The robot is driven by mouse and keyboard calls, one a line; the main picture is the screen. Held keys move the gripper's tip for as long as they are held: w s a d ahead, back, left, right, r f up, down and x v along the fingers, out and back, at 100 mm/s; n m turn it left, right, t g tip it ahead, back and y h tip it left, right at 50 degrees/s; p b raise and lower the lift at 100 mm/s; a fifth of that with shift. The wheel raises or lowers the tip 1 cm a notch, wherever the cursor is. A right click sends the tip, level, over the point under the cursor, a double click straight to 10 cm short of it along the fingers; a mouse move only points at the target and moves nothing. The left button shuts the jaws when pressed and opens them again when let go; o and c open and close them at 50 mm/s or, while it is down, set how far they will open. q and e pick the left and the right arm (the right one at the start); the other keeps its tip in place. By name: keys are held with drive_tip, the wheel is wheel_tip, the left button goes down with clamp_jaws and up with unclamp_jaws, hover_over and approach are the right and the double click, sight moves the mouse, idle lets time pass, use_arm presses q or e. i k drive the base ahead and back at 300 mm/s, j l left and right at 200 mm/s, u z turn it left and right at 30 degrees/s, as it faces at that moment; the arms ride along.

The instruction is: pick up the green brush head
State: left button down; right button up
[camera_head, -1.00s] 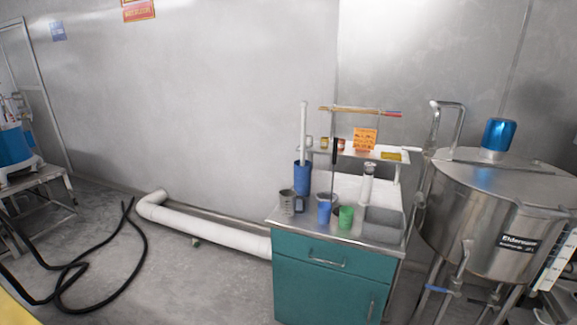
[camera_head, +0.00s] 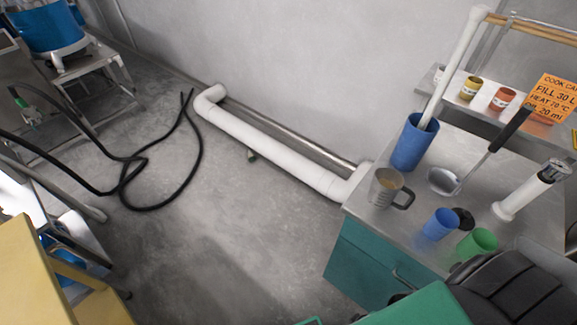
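A small dark green thing (camera_head: 251,155) lies on the grey floor beside the white pipe, near the middle of its run. It may be the green brush head, but it is too small to tell. A green cup (camera_head: 478,243) stands on the metal counter at the right. Neither of my grippers shows in the head view.
The white pipe (camera_head: 270,150) runs along the wall to the teal cabinet (camera_head: 362,262). The counter holds a blue cup (camera_head: 440,223), a metal jug (camera_head: 385,187) and a ladle (camera_head: 446,180). A black hose (camera_head: 150,207) lies left.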

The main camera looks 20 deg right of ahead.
sight(251, 157)
drive_tip(key=i+u, duration=0.25)
drive_tip(key=i+l+u, duration=0.25)
drive_tip(key=i+z, duration=0.1)
drive_tip(key=z, duration=0.45)
drive_tip(key=i+j+z, duration=0.1)
drive_tip(key=i+z, duration=0.2)
drive_tip(key=z, duration=0.2)
drive_tip(key=i+j+z, duration=0.25)
drive_tip(key=z, duration=0.25)
drive_tip(key=i+j+z, duration=0.2)
drive_tip(key=j+z, duration=0.25)
drive_tip(key=l, duration=0.1)
